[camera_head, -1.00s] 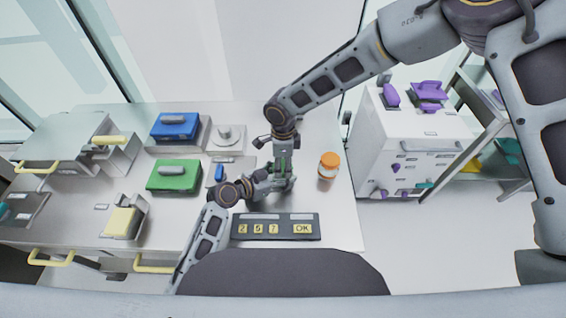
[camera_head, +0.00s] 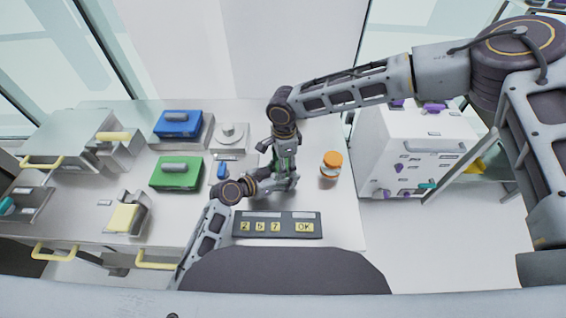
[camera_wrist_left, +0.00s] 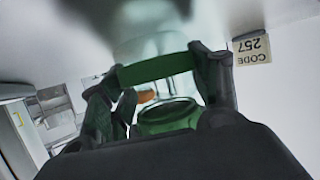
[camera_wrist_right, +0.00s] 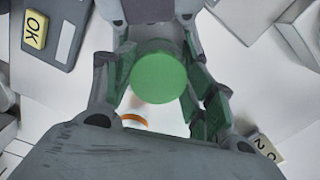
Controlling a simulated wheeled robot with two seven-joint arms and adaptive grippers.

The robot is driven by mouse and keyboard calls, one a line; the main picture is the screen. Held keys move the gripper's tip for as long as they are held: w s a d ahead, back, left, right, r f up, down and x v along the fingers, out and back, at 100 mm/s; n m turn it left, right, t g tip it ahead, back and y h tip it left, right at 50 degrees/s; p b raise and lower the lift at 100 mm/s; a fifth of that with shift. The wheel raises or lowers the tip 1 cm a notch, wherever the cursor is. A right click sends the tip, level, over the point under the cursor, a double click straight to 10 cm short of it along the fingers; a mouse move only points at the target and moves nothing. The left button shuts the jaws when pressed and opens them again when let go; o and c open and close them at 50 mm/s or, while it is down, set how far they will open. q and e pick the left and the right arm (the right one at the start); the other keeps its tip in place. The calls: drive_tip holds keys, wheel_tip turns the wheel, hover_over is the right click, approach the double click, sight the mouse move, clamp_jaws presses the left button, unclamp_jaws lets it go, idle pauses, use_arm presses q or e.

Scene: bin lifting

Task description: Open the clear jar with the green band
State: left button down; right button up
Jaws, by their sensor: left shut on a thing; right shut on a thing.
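The clear jar (camera_wrist_left: 160,45) with its green band (camera_wrist_left: 158,70) is between the fingers of my left gripper (camera_wrist_left: 160,95), which is shut on it from the side. My left gripper (camera_head: 278,185) also shows low over the table in the head view. My right gripper (camera_head: 284,165) comes down from above, just over the left one. In the right wrist view, the round green lid (camera_wrist_right: 160,78) sits between the fingers of my right gripper (camera_wrist_right: 160,95), which is shut on it. The grippers mostly hide the jar in the head view; I cannot tell whether lid and jar are apart.
A jar with an orange lid (camera_head: 332,160) stands just right of the grippers. A keypad (camera_head: 277,225) lies in front. Blue (camera_head: 178,124) and green (camera_head: 176,173) boxes are at left. A white cabinet (camera_head: 420,155) stands at right. Table between grippers and right edge is mostly clear.

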drive_tip(key=shift+w+d+f, duration=0.2)
drive_tip(key=shift+w+d, duration=0.1)
drive_tip(key=shift+d, duration=0.25)
drive_tip(key=o, duration=1.1)
drive_tip(key=shift+w, duration=0.1)
drive_tip(key=shift+r, duration=0.1)
drive_tip(key=shift+a, duration=0.15)
drive_tip(key=shift+r, duration=0.15)
drive_tip(key=shift+r, duration=2.15)
drive_tip(key=shift+o, duration=0.6)
